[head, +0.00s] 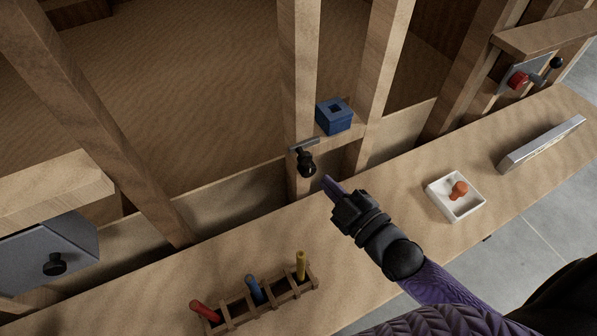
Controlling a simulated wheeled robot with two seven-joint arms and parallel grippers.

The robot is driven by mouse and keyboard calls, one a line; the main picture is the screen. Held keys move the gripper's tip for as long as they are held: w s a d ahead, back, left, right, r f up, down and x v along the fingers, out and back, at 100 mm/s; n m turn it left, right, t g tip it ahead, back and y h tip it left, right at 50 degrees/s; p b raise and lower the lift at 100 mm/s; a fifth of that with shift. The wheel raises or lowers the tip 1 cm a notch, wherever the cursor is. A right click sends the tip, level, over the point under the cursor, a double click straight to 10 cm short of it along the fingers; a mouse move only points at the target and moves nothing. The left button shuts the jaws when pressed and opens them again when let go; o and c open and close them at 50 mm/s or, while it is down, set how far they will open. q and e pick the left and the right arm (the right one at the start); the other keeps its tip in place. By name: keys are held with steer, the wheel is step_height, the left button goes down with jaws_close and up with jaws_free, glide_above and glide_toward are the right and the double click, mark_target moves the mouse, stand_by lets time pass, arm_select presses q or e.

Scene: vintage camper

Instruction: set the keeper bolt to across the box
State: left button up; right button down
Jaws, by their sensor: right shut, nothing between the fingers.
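What looks like the keeper bolt (306,162), a black knob with a short grey metal bar, is on the middle wooden post in the head view. The bar sits above the knob, at the lower left of the blue box (333,118). The blue box has a square opening in its top and rests on a wooden ledge between two posts. Whether the bar reaches across the box is hard to tell; it appears beside it. My right gripper (332,187) is shut and empty, just below and right of the knob, apparently apart from it. My left gripper is not in view.
A wooden rack (258,300) with red, blue and yellow pegs stands on the bench. A white tray (433,193) holds an orange piece. A metal bar (540,145) lies at right. A plate with a red knob (517,80) and a grey panel (40,250) flank the posts.

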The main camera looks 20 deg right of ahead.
steer(key=s+a+n+y, duration=0.1)
steer(key=n, duration=0.1)
steer(key=s+a+n+y, duration=0.1)
steer(key=n, duration=0.2)
steer(key=s+a+n+y, duration=0.1)
steer(key=n, duration=0.2)
steer(key=shift+a+f+b, duration=0.1)
steer(key=shift+f+b, duration=0.2)
steer(key=w+b, duration=0.2)
steer(key=w, duration=0.7)
steer(key=shift+w+a+b, duration=0.2)
steer(key=shift+a+b, duration=0.05)
steer(key=shift+b, duration=0.05)
